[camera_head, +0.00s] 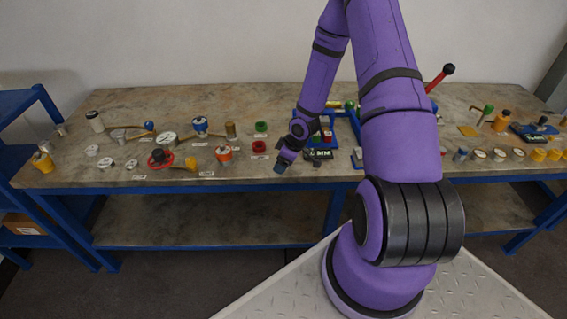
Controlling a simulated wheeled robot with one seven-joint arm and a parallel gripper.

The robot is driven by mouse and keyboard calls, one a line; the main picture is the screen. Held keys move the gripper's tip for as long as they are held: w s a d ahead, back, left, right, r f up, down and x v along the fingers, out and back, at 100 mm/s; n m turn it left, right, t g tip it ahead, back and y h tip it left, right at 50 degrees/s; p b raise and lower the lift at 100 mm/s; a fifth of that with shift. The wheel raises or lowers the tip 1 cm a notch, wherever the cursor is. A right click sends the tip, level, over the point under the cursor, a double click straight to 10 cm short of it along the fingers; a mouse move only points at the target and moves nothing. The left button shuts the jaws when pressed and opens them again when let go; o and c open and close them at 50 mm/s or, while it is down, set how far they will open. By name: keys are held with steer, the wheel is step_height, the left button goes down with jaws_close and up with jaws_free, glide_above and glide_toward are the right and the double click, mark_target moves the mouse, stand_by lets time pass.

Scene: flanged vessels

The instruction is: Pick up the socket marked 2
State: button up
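No marking "2" can be read at this size, so I cannot tell which piece is the socket marked 2. Several small cup-like metal pieces stand along the front right of the bench, among them a grey one (460,155) and a pale-topped one (498,155). A dark block with white lettering (318,154) lies near the middle, just right of my gripper. My gripper (280,168) points down at the bench's front edge, left of that block. It is small and dark here, and its fingers cannot be made out. Nothing is clearly seen in it.
The long bench (255,182) carries many parts. A blue frame (345,128) stands behind my arm, which hides part of the bench. A red ring piece (160,160), an orange pot (224,154) and a red cup (259,147) stand left of my gripper. A blue rack (22,105) stands far left.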

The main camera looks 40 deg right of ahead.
steer(key=shift+c, duration=0.4)
steer(key=c, duration=1.1)
steer(key=shift+r, duration=0.1)
